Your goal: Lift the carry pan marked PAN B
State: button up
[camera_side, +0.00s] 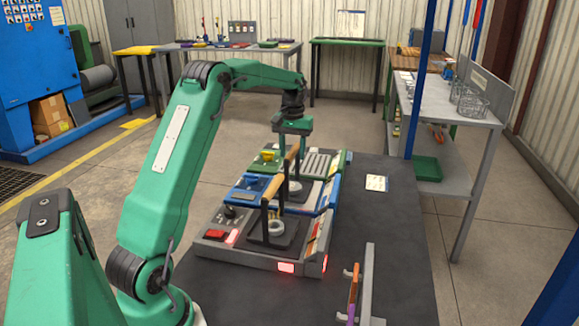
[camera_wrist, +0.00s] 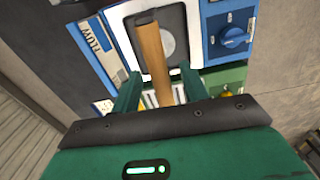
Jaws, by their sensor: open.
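My gripper (camera_side: 291,142) hangs over the back part of a row of furnace units in the side view. In the wrist view my gripper (camera_wrist: 158,88) is open, with one green finger on each side of a wooden handle (camera_wrist: 152,55). The handle belongs to a carry pan over the blue unit (camera_wrist: 213,20); in the side view this handle (camera_side: 292,156) shows just below my gripper. A second pan handle (camera_side: 273,187) stands on dark uprights over the nearest, grey unit. I cannot read a PAN B mark on either pan. Contact between fingers and handle cannot be told.
The grey unit (camera_side: 228,254) has red glowing lights, and a green unit (camera_side: 341,160) stands behind the blue one. A small card (camera_side: 377,183) lies on the dark table (camera_side: 395,225). A grey rack (camera_side: 367,283) with tools stands at the front right. Table right of the units is mostly clear.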

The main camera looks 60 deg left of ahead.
jog(key=shift+f, duration=0.6)
jog(key=shift+r, duration=0.1)
grip_shut()
